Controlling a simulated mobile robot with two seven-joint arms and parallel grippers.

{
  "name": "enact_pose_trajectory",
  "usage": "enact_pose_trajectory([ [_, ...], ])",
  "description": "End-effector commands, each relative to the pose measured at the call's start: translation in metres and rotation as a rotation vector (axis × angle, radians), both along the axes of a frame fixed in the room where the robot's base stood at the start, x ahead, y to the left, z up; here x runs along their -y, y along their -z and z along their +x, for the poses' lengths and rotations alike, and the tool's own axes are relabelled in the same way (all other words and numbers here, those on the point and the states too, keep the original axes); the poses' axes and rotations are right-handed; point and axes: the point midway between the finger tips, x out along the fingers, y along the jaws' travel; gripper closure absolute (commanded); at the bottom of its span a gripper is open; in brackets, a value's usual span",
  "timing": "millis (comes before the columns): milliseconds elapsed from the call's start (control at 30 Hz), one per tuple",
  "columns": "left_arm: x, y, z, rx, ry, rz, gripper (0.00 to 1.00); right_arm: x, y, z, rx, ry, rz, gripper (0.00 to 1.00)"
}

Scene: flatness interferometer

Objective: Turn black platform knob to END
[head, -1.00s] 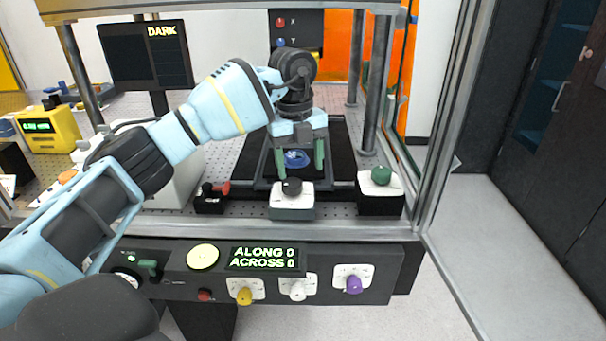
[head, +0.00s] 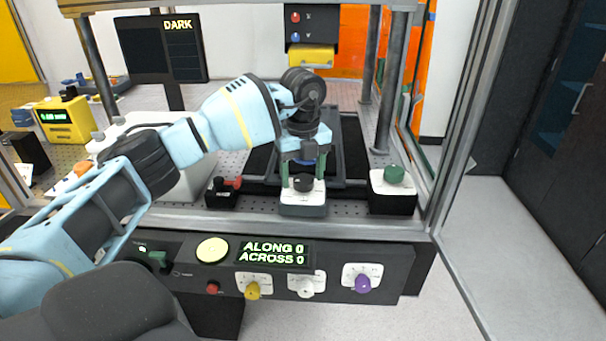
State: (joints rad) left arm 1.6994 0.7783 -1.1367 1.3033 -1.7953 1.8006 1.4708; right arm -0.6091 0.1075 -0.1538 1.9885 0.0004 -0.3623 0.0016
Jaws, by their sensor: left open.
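The black platform knob (head: 303,184) sits on top of a small box with a white top and grey sides (head: 302,205), at the front of the perforated bench. My left gripper (head: 303,179) points down over this box. Its two greenish fingers are open, one on each side of the black knob. Whether the fingers touch the knob cannot be told. The scale marks around the knob are too small to read. My right gripper is not in view.
A green knob (head: 394,173) on a black box stands to the right. A small black device with a red lever (head: 222,191) stands to the left. The front panel (head: 215,270) has yellow, white and purple knobs and a display reading ALONG 0, ACROSS 0. Frame posts flank the bench.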

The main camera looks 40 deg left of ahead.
Motion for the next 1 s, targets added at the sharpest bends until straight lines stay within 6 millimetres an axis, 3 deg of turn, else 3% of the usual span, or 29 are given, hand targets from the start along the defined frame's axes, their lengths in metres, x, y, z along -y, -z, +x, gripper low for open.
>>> enact_pose_trajectory([
  [333, 0.0, 0.005, -0.0001, 0.001, 0.0, -0.001, 0.35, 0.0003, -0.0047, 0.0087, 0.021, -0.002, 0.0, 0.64],
  [700, 0.0001, 0.0047, 0.0, 0.001, 0.0, -0.001, 0.8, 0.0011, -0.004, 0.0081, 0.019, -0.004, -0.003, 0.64],
  [1000, 0.0002, 0.0035, 0.0, 0.001, 0.042, 0.0, 0.8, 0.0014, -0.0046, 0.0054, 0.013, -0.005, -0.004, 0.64],
])
